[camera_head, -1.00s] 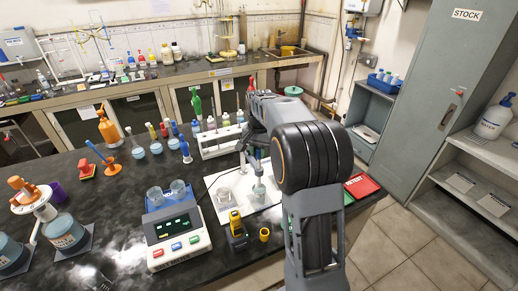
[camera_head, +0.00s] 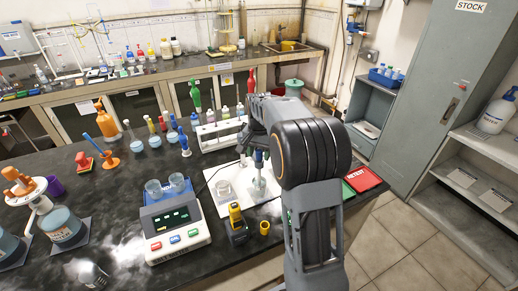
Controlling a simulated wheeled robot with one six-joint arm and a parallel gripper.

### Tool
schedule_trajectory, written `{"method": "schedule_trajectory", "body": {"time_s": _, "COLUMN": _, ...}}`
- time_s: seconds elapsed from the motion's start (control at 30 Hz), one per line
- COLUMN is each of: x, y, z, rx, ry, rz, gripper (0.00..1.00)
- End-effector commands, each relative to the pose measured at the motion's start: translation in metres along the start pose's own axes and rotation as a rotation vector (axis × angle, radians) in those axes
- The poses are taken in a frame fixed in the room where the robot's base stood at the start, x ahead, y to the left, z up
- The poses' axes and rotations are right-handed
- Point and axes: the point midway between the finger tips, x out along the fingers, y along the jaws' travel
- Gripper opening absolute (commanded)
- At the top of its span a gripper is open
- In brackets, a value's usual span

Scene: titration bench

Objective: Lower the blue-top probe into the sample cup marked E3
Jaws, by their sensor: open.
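The blue-top probe (camera_head: 259,158) is upright below my wrist, above the white mat (camera_head: 246,211). Its lower end is at a clear sample cup (camera_head: 260,188) on the right of the mat; I cannot tell how deep it sits. A second clear cup (camera_head: 223,188) stands to the left on the same mat. No E3 mark can be read on either cup. My gripper (camera_head: 251,156) is open around or close beside the top of the probe, partly hidden by my arm. I cannot tell whether a finger touches the probe.
A meter (camera_head: 178,237) with two glass cups on top stands left of the mat. A white rack (camera_head: 219,137) of bottles stands behind. A red booklet (camera_head: 362,180) lies at right.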

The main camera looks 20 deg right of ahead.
Motion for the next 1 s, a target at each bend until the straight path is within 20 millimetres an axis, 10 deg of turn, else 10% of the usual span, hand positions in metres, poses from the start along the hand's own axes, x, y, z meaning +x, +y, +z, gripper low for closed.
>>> {"method": "schedule_trajectory", "body": {"time_s": 0.7, "x": -0.117, "y": 0.0, "z": 0.0, "rx": 0.0, "ry": 0.002, "rz": -0.001, "gripper": 0.52}}
{"method": "schedule_trajectory", "body": {"time_s": 1.0, "x": -0.137, "y": 0.0, "z": 0.0, "rx": 0.0, "ry": 0.001, "rz": -0.001, "gripper": 0.52}}
